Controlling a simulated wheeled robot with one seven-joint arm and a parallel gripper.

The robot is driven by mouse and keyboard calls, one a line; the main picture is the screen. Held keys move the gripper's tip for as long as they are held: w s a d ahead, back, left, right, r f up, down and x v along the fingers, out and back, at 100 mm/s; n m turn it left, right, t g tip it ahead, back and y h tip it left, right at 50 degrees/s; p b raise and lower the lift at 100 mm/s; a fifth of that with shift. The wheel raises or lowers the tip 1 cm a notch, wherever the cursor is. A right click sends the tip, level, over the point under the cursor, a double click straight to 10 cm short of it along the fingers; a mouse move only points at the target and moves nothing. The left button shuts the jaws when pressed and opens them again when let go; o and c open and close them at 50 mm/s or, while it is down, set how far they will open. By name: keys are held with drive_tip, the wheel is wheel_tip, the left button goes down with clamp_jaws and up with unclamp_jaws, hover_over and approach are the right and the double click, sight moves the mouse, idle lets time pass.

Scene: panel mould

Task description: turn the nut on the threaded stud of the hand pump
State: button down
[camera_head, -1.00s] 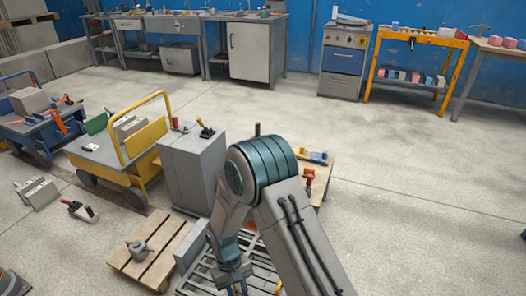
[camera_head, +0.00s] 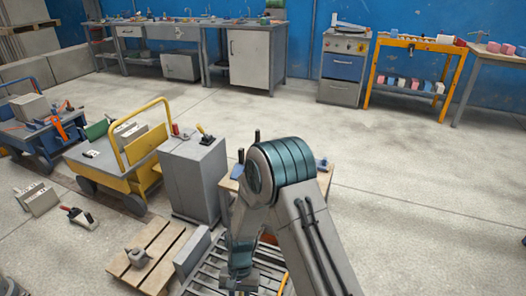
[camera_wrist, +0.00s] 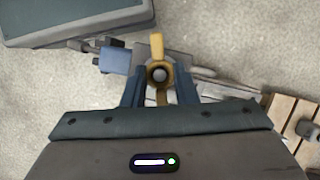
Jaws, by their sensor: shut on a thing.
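The nut (camera_wrist: 157,46) is a brass-yellow piece with a ring and two wings, seen from above in the wrist view. The round grey end of the threaded stud (camera_wrist: 160,74) shows in its middle. My gripper (camera_wrist: 159,88) has its two blue fingers on either side of the nut, shut on it. Grey metal parts and a blue block (camera_wrist: 113,60) around the nut seem to belong to the hand pump, which is partly hidden by the gripper. In the head view my arm hides the nut and the pump.
A dark grey box-like surface (camera_wrist: 75,18) lies at the wrist view's upper left. In the head view a wooden pallet (camera_head: 160,246) with a grey part, a grey cabinet (camera_head: 192,185) and a yellow cart (camera_head: 115,165) stand left of my arm. Open floor (camera_head: 420,190) lies right.

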drive_tip(key=c, duration=1.1)
unclamp_jaws()
drive_tip(key=shift+r, duration=0.1)
drive_tip(key=p+v, duration=0.3)
drive_tip(key=v, duration=1)
drive_tip(key=shift+w+r, duration=0.1)
drive_tip(key=shift+r, duration=0.25)
